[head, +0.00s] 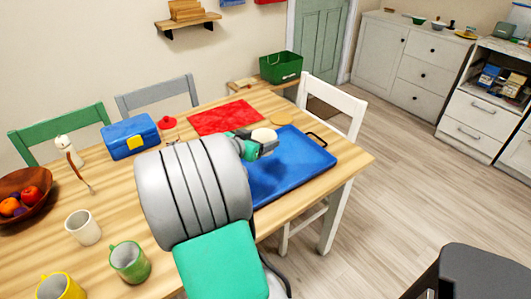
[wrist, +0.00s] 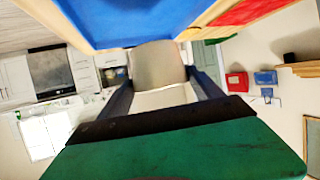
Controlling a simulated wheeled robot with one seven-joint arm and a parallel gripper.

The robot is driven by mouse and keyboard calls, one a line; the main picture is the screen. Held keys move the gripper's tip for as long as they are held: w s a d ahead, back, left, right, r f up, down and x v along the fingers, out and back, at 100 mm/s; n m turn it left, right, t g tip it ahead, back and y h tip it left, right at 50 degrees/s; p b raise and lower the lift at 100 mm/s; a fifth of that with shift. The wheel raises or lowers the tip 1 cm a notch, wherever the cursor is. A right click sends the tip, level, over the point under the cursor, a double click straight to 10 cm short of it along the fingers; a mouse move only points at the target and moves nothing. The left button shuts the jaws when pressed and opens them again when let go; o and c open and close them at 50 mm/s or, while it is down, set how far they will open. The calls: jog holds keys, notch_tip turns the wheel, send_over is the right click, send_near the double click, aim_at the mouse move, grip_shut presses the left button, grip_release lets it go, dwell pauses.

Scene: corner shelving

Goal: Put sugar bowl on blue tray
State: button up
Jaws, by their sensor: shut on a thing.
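My gripper (head: 258,148) is shut on the cream sugar bowl (head: 264,135), holding it near the far left part of the blue tray (head: 315,162). In the wrist view the pale bowl (wrist: 158,66) sits between the two dark fingers of my gripper (wrist: 160,88), its lower part hidden by the gripper body. The blue tray (wrist: 110,20) shows beyond it at the top of the wrist view. The tray lies on the table with a dark handle, and its visible surface is bare. I cannot tell the gap between bowl and tray.
A red mat (head: 225,117) and a round coaster (head: 281,117) lie behind the tray. A blue box (head: 130,138), fruit bowl (head: 28,196) and several mugs are left. A white chair (head: 332,103) stands behind the tray.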

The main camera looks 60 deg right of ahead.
jog(key=w+d+f, duration=0.1)
jog(key=d+f, duration=0.3)
jog(key=w+d+f, duration=0.1)
jog(key=d+f, duration=0.1)
jog(key=d, duration=0.1)
jog(key=shift+w+d+f, duration=0.1)
jog(key=shift+w+f, duration=0.2)
jog(key=shift+f, duration=0.1)
jog(key=shift+w+d+f, duration=0.1)
jog(key=shift+d+f, duration=0.1)
jog(key=shift+f, duration=1.55)
jog(key=shift+f, duration=0.2)
jog(key=o, duration=1.7)
jog(key=shift+c, duration=0.2)
jog(key=shift+r, duration=0.1)
jog(key=shift+r, duration=0.2)
jog(key=v, duration=1.2)
